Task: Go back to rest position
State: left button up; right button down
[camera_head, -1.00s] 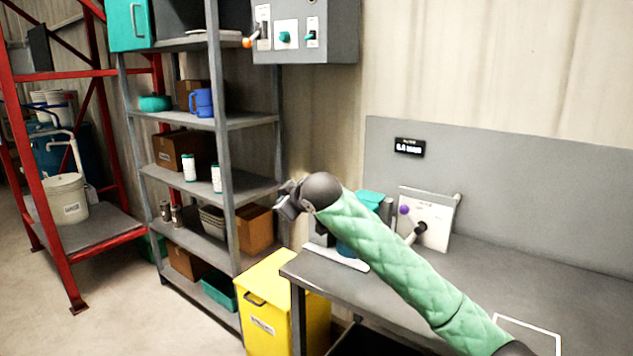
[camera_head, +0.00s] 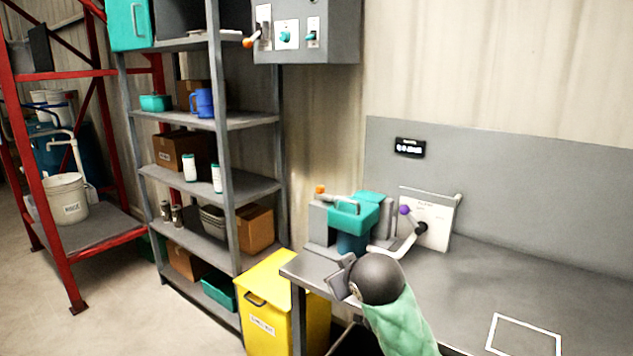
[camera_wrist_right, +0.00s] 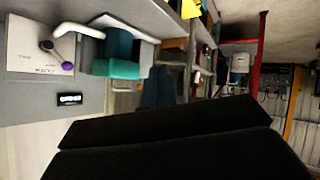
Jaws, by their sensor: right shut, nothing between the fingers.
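My right arm comes in from the bottom of the head view in a green quilted sleeve. Its gripper (camera_head: 342,278) is just in front of the bench's left front edge, below the teal device. In the right wrist view the two dark fingers (camera_wrist_right: 165,138) lie together, shut and empty. My left gripper is not in view.
A grey bench (camera_head: 455,300) bears a teal device (camera_head: 352,215) and a white panel with a crank lever (camera_head: 425,222). A yellow bin (camera_head: 270,305) stands left of the bench. Grey shelving (camera_head: 222,150) stands behind. A control box (camera_head: 305,30) hangs on the wall.

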jog(key=s+d+f+m+g, duration=0.1)
jog(key=s+d+f+g, duration=0.2)
jog(key=s+f, duration=0.9)
jog(key=s+d+f+m+g+h, duration=0.1)
jog(key=s+d+f+m+g, duration=0.1)
jog(key=s+f, duration=1)
jog(key=s+d+f+m+g, duration=0.1)
jog(key=s+d+f+g, duration=0.3)
jog(key=s+f, duration=0.8)
jog(key=s, duration=0.4)
jog(key=shift+s+d+f+m, duration=0.25)
jog(key=shift+s+f+m, duration=0.05)
jog(key=shift+s+f, duration=0.1)
jog(key=shift+w, duration=0.1)
